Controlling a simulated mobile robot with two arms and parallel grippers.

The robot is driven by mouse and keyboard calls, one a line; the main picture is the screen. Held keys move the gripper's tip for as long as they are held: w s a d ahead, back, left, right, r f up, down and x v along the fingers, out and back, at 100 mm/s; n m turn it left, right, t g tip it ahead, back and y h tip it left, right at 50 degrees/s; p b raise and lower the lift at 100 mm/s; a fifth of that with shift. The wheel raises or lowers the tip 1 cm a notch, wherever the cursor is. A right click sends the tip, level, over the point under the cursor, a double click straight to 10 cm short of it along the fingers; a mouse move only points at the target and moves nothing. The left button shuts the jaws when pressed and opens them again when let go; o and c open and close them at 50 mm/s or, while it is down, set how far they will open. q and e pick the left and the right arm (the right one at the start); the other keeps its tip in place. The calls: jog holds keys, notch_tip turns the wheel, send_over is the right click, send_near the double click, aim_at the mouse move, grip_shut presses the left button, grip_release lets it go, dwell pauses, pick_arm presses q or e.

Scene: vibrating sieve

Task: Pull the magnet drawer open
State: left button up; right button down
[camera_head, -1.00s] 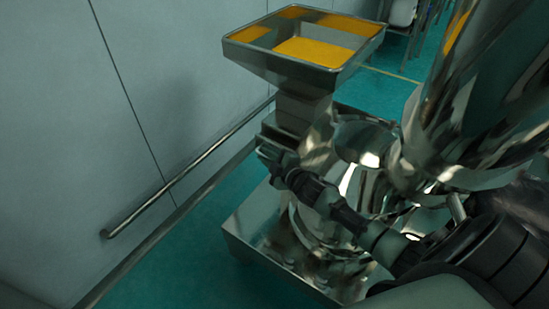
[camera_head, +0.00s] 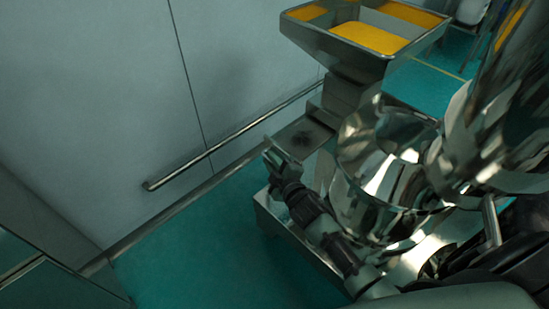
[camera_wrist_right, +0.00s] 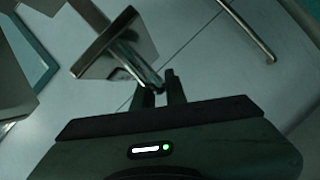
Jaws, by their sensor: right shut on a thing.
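The magnet drawer (camera_head: 303,137) is a flat metal tray with a dark patch on it. In the head view it sticks out to the lower left from the steel housing (camera_head: 345,95) under the hopper. My right gripper (camera_head: 270,157) is at its outer end, shut on the drawer handle. In the right wrist view the drawer's front plate (camera_wrist_right: 125,40) and the bar-like handle (camera_wrist_right: 138,66) reach down to my right gripper's dark fingertips (camera_wrist_right: 161,80). The exact contact is small and dark. My left gripper is not in view.
The hopper (camera_head: 365,55) holds orange material at the top. A shiny round sieve body (camera_head: 375,170) stands right beside my right arm. A wall rail (camera_head: 225,145) runs along the grey wall at the left. Green floor (camera_head: 195,250) is free between wall and machine.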

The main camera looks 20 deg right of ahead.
jog(key=shift+a+f, duration=0.1)
jog(key=shift+a, duration=0.05)
jog(key=c, duration=1.8)
grip_release()
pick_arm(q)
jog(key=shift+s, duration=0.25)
pick_arm(e)
jog(key=shift+o, duration=0.4)
jog(key=shift+w, duration=0.1)
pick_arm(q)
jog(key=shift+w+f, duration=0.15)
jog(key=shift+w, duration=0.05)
pick_arm(e)
jog(key=v, duration=0.8)
